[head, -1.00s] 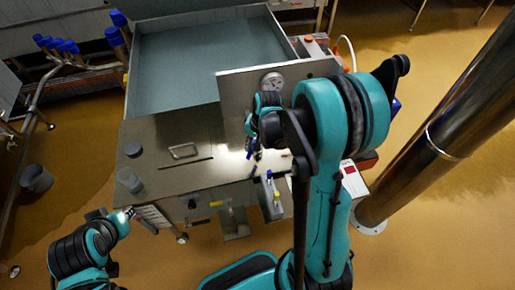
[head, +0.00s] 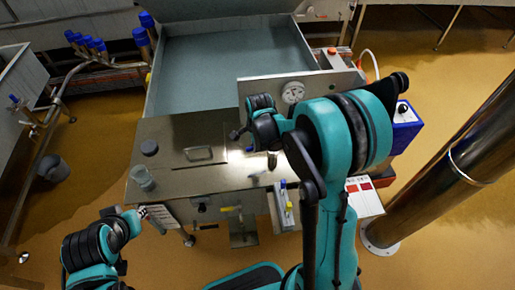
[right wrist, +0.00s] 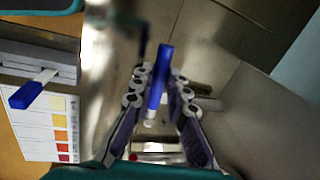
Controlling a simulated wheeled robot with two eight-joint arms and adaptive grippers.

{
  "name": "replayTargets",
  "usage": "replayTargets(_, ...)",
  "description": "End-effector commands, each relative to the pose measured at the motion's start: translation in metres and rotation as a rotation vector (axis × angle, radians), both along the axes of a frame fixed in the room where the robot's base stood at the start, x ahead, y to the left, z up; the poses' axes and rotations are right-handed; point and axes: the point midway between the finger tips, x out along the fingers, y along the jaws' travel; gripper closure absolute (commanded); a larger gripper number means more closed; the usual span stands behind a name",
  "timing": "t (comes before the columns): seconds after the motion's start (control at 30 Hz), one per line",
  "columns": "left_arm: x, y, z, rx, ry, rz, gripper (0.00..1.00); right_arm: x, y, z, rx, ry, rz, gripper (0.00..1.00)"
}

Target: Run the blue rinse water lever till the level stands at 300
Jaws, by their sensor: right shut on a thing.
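A slim blue lever (right wrist: 161,75) stands between the two pads of my right gripper (right wrist: 159,80) in the right wrist view, and the gripper is shut on it. In the head view my right forearm and wrist (head: 262,128) cover most of that gripper and the lever, over the right part of the steel bench. A round white gauge (head: 293,92) is on the upright panel behind my wrist; its reading is too small to tell. My left gripper (head: 150,215) is near the bench's front left corner, away from the lever; its fingers are too small to judge.
A clear beaker (head: 142,179) and a dark round knob stand on the bench's left side. A large steel basin (head: 230,60) lies behind. A colour chart (right wrist: 45,125) and another blue handle (right wrist: 25,96) show in the wrist view. A thick dark post stands at right.

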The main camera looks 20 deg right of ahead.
Motion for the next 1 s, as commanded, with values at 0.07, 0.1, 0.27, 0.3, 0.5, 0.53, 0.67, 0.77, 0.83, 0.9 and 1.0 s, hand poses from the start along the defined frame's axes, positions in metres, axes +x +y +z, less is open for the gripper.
replayTargets(0.07,-0.0001,0.0000,-0.0008,0.000,0.000,0.000,0.76,0.0036,0.0006,-0.0002,0.001,-0.001,-0.037,1.00)
replayTargets(0.1,0.0000,0.0000,-0.0010,0.000,0.000,0.000,0.76,0.0049,0.0004,-0.0002,0.001,-0.001,-0.054,1.00)
replayTargets(0.27,0.0000,0.0000,-0.0016,0.000,0.000,0.000,0.76,0.0087,-0.0004,-0.0001,0.000,-0.001,-0.105,1.00)
replayTargets(0.3,-0.0001,0.0000,-0.0016,0.000,0.000,0.000,0.76,0.0093,-0.0006,0.0000,0.001,-0.001,-0.113,1.00)
replayTargets(0.5,0.0000,0.0000,-0.0017,0.000,0.000,0.000,0.76,0.0107,-0.0012,0.0002,0.001,-0.001,-0.134,1.00)
replayTargets(0.53,0.0000,0.0000,-0.0017,0.000,0.000,0.000,0.76,0.0107,-0.0012,0.0002,0.000,-0.001,-0.136,1.00)
replayTargets(0.67,0.0000,0.0000,-0.0017,0.000,0.000,0.000,0.76,0.0109,-0.0013,0.0002,0.000,-0.002,-0.136,1.00)
replayTargets(0.77,0.0000,0.0000,-0.0017,0.000,0.000,0.000,0.76,0.0110,-0.0014,0.0004,0.000,-0.002,-0.136,1.00)
replayTargets(0.83,0.0000,0.0000,-0.0017,0.000,0.000,0.000,0.76,0.0111,-0.0014,0.0004,0.000,-0.002,-0.136,1.00)
replayTargets(0.9,0.0000,0.0000,-0.0017,0.000,0.000,0.000,0.76,0.0110,-0.0015,0.0004,0.000,-0.002,-0.136,0.67)
replayTargets(1.0,0.0000,0.0000,-0.0017,0.000,0.000,0.000,0.76,0.0108,-0.0014,0.0002,0.000,-0.002,-0.136,0.64)
